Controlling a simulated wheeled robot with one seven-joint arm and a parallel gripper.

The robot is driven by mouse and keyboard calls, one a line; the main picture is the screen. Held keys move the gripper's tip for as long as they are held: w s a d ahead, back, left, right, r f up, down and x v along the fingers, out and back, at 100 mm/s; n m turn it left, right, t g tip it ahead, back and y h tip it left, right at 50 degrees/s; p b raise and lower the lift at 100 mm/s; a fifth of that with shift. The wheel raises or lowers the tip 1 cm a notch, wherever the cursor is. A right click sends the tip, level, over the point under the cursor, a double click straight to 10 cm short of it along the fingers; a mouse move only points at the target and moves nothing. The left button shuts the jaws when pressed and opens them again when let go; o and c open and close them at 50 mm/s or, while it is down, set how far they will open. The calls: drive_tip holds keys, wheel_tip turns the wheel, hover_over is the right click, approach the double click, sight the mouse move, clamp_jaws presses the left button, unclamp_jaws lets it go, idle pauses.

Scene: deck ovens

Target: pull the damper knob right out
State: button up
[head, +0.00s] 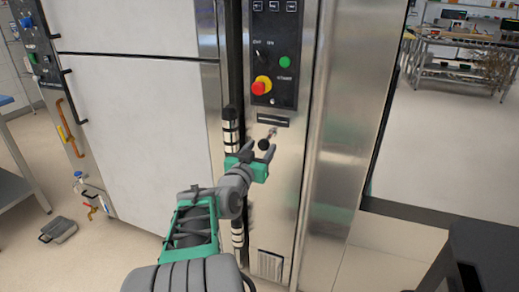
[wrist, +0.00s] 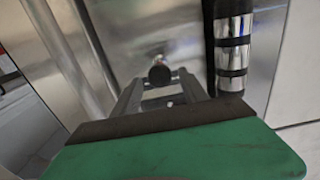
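The damper knob (head: 263,144) is a small black ball on a short metal rod that sticks out of the steel panel, below a dark slot plate. My gripper (head: 258,152) is in front of it, with one finger on each side of the ball. In the wrist view the knob (wrist: 159,75) shows between and just beyond the fingertips of my gripper (wrist: 158,80). There is a visible gap to each finger, so the gripper is open and holds nothing. Whether the ball is fully between the fingertips in depth, I cannot tell.
A control panel (head: 273,55) with a red-and-yellow stop button (head: 261,87) and a green button (head: 285,62) is above the knob. A black-and-chrome vertical handle (head: 230,130) stands close left of my gripper. A dark table (head: 485,255) is at lower right.

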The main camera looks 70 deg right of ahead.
drive_tip(key=shift+w+a, duration=0.1)
drive_tip(key=shift+a, duration=0.2)
drive_tip(key=a, duration=0.7)
drive_tip(key=shift+a, duration=0.1)
drive_tip(key=shift+r, duration=0.15)
